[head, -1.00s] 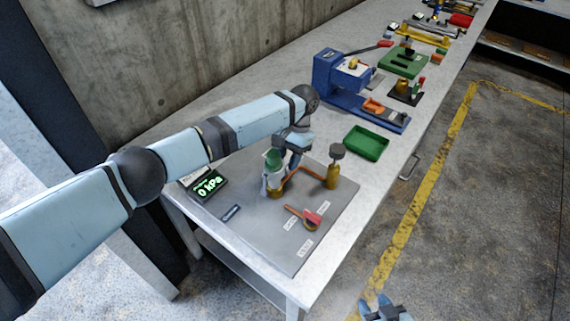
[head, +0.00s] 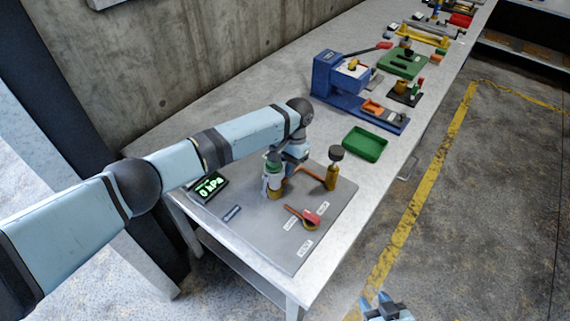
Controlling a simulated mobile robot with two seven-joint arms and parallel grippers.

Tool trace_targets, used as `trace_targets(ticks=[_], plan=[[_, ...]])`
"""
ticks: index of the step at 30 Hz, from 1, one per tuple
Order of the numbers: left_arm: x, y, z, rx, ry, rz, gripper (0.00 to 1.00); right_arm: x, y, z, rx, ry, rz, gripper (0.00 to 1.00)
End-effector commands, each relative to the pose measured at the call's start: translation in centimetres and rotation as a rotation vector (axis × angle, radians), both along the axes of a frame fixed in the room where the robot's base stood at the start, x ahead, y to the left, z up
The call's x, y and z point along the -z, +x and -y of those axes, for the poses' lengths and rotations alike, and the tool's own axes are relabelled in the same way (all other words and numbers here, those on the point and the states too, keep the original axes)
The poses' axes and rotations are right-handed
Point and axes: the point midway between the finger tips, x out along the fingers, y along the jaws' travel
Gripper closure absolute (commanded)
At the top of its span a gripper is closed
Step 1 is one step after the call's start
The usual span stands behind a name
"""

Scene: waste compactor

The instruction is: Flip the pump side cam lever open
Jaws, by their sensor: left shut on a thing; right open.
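My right gripper (head: 377,301) is open and empty at the bottom edge, over the floor and away from the bench.
On the plate (head: 262,240) are a brass post with a dark knob (head: 333,168), a red-handled valve (head: 311,217) with labels, and a display reading 0 kPa (head: 210,187). Beyond are a green tray (head: 365,144) and a blue press (head: 350,90).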

Motion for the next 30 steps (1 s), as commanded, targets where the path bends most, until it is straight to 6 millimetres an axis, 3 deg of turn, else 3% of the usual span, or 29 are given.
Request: trace_targets(ticks=[1,8,20,21,22,30], plan=[[-0.8,-0.1,0.0,-0.001,-0.028,0.032,1.00,-1.7,0.0,0.0,-0.001,0.001,0.001,0.57],[-0.9,0.4,0.4,-0.001,-0.138,0.201,1.00,-4.8,0.2,0.1,0.001,0.000,0.017,0.57],[-0.7,0.7,0.5,0.001,-0.165,0.245,1.00,-4.0,-0.1,0.5,0.011,-0.007,0.002,0.57],[-0.7,0.7,0.5,0.001,-0.165,0.245,0.70,-3.9,-0.1,0.5,0.011,-0.007,0.001,0.57],[-0.7,0.7,0.5,0.001,-0.164,0.244,0.63,-3.9,-0.1,0.5,0.010,-0.007,0.001,0.57],[-0.7,0.7,0.5,0.000,-0.163,0.244,0.63,-4.2,0.0,0.4,0.009,-0.003,0.005,0.57]])
